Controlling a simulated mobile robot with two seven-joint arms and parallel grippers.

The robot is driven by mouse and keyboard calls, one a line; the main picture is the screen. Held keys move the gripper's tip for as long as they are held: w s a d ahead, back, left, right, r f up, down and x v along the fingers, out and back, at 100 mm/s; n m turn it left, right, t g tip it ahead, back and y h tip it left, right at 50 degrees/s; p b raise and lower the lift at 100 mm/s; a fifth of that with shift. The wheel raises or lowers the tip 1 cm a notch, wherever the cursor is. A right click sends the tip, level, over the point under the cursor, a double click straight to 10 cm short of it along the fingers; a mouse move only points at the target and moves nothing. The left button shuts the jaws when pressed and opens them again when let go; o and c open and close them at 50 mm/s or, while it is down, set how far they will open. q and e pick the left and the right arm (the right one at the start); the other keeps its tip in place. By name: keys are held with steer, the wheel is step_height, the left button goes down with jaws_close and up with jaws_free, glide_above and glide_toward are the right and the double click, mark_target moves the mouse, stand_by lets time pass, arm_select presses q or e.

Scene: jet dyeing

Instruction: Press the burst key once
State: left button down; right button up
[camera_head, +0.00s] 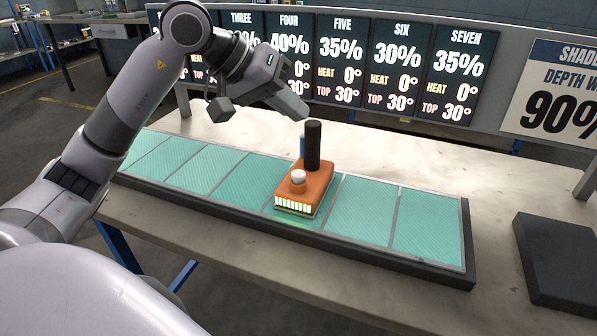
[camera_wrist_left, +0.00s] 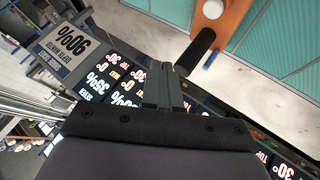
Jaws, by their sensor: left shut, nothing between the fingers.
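An orange block-shaped device (camera_head: 309,196) sits on the teal panelled strip. It has a white round key (camera_head: 298,176) on top, a black upright post (camera_head: 313,146) behind the key, and a lit green bar on its front face. My left gripper (camera_head: 303,113) is shut and empty, just above and left of the post's top, apart from the key. In the left wrist view the gripper (camera_wrist_left: 174,72) points toward the post (camera_wrist_left: 195,48). The orange device (camera_wrist_left: 232,22) and its white key (camera_wrist_left: 213,8) are at the top edge there. My right gripper is out of view.
The teal strip (camera_head: 361,211) lies in a dark frame on a pale table (camera_head: 480,200). A dark block (camera_head: 560,262) lies at the right. Display panels with numbers (camera_head: 396,70) stand behind the table, and a depth sign (camera_head: 555,95) stands at the right.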

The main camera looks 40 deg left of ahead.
arm_select(q)
steer(key=f, duration=0.1)
steer(key=b, duration=0.6)
glide_above(293, 173)
step_height(293, 173, down, 7)
steer(key=shift+r, duration=0.1)
steer(key=shift+f+b, duration=0.5)
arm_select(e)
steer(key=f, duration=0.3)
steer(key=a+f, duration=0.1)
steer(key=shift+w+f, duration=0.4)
arm_select(q)
steer(key=shift+s, duration=0.1)
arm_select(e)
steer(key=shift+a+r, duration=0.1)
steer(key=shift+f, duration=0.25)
arm_select(q)
steer(key=shift+f+b, duration=0.4)
steer(key=shift+b, duration=0.1)
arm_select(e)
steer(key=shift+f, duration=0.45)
